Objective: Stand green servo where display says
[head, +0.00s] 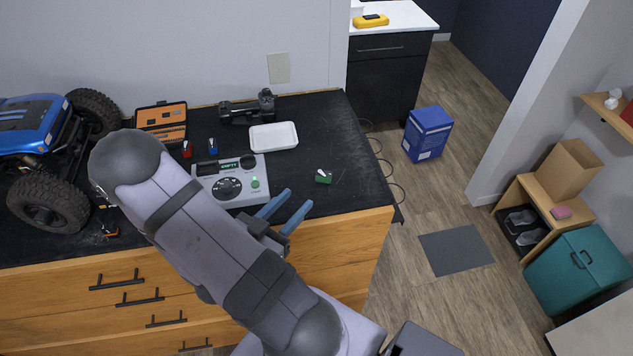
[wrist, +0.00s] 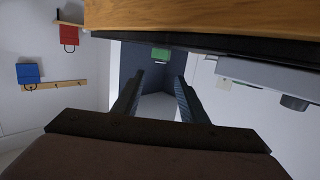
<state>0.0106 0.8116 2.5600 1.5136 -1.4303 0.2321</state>
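The green servo (head: 323,176) lies on the black worktop near its right end, with a small white part on top. A green block that looks like it also shows beyond my fingers in the wrist view (wrist: 160,53). The grey device (head: 213,188) carries a dark display (head: 230,167) with lit green characters, too small to read surely. It has a black dial and a green button. My gripper (head: 287,209) has two blue fingers, apart and empty, near the worktop's front edge, left of and nearer than the green servo. The wrist view also shows the fingers spread (wrist: 157,95).
A white tray (head: 273,136) sits behind the device. A red servo (head: 187,149) and a blue servo (head: 212,146) stand by an open orange case (head: 162,116). A blue crawler (head: 40,125) fills the left. A black tool (head: 248,108) lies at the back. Worktop around the green servo is clear.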

